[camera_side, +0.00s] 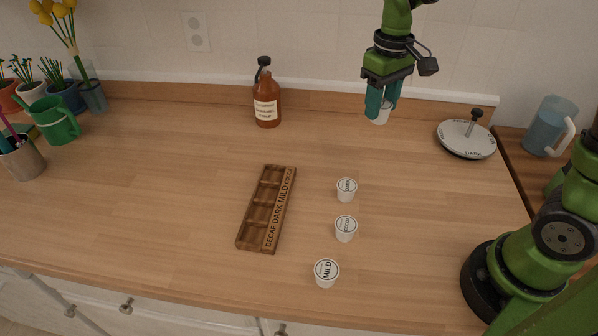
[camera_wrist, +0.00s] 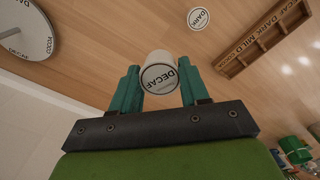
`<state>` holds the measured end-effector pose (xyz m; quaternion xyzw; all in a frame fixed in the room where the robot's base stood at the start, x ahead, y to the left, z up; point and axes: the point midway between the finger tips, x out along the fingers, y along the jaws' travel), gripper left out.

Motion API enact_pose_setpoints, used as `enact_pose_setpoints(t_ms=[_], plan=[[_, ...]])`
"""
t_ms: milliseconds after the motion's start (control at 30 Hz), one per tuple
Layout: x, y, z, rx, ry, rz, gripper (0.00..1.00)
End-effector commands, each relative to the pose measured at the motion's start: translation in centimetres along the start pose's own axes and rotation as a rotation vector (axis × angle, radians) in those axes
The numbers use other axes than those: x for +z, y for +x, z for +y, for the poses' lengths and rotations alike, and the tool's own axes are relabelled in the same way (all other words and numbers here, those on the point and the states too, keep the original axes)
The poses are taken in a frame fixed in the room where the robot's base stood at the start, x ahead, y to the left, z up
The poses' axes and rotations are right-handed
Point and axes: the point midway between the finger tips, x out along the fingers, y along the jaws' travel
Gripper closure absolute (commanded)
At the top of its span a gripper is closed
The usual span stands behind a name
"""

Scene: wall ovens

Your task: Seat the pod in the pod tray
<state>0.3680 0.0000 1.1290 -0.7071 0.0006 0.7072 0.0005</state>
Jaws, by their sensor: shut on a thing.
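My gripper (camera_side: 382,100) is above the back right of the counter, with its teal fingers shut on a white pod (camera_side: 380,117). In the wrist view the held pod (camera_wrist: 160,72) reads DECAF on its lid and sits between the fingertips. The wooden pod tray (camera_side: 279,215) lies mid-counter, to the left of and nearer than my gripper. Its strip reads DECAF, DARK, MILD, COCOA from the near end to the far end. Its compartments look empty. The tray also shows at the upper right of the wrist view (camera_wrist: 262,35).
Three pods stand right of the tray: a far one (camera_side: 346,189), a middle one (camera_side: 345,229) and a near MILD one (camera_side: 326,273). A syrup bottle (camera_side: 266,97) stands behind the tray. A round disc with a knob (camera_side: 466,142) and a blue pitcher (camera_side: 549,127) are at right.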

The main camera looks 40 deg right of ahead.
Motion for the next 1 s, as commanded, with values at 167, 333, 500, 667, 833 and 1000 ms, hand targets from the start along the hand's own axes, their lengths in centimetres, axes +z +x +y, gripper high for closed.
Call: enact_pose_setpoints(t_ms=[167, 333, 500, 667, 833, 1000], plan=[[0.0, 0.1, -0.9, 0.0, -0.025, -0.001, 0.84], [1.3, 1.6, -6.0, -0.001, -0.163, -0.003, 0.84], [4.6, 5.1, -13.0, 0.001, -0.33, -0.007, 0.84], [8.4, 8.4, -17.9, 0.001, -0.424, -0.005, 0.84], [11.1, 10.9, -20.3, 0.002, -0.433, -0.003, 0.84], [10.0, 11.6, -21.0, -0.001, -0.363, 0.001, 0.84]])
